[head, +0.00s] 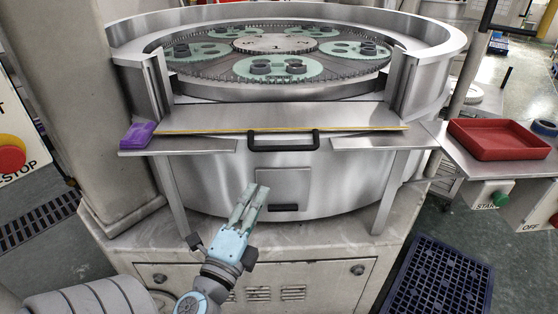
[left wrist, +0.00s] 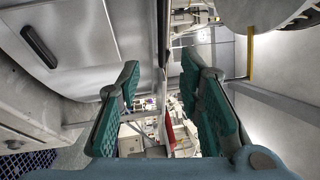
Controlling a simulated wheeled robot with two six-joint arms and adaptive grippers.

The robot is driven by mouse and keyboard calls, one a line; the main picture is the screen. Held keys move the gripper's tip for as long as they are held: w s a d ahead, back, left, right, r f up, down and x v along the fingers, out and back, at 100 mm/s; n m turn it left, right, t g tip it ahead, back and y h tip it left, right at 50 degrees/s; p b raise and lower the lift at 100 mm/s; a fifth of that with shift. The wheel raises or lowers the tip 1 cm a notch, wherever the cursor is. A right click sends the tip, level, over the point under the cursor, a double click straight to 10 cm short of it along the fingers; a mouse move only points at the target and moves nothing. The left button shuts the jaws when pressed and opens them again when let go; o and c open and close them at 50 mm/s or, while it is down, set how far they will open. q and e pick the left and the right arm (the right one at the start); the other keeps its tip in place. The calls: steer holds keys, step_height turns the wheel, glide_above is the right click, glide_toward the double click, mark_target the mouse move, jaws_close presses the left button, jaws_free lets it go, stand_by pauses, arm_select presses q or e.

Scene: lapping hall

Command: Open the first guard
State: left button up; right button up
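The round steel lapping machine (head: 430,45) stands ahead. A steel plate with a yellow strip (head: 335,117), which looks like the front guard, spans the gap between two upright posts. A black bar handle (head: 283,140) is at its front edge. My left gripper (head: 256,190) is in front of the machine's front wall, below the handle and apart from it. In the left wrist view its two green-padded fingers (left wrist: 165,100) are spread with nothing between them. My right gripper is not in view.
A small hatch with a black pull (head: 284,207) is just behind the left gripper. A purple block (head: 138,134) lies on the left ledge. A red tray (head: 498,138) is on the right shelf, above a green start button (head: 500,199). A dark blue grate (head: 436,285) lies at lower right.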

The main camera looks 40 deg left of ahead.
mark_target(282, 150)
arm_select(q)
steer(key=x, duration=1.3)
steer(key=shift+w+r+p, duration=0.15)
steer(key=shift+r+p, duration=0.05)
steer(key=shift+p, duration=0.15)
steer(key=shift+w+a, duration=0.2)
steer(key=shift+w, duration=0.25)
jaws_close()
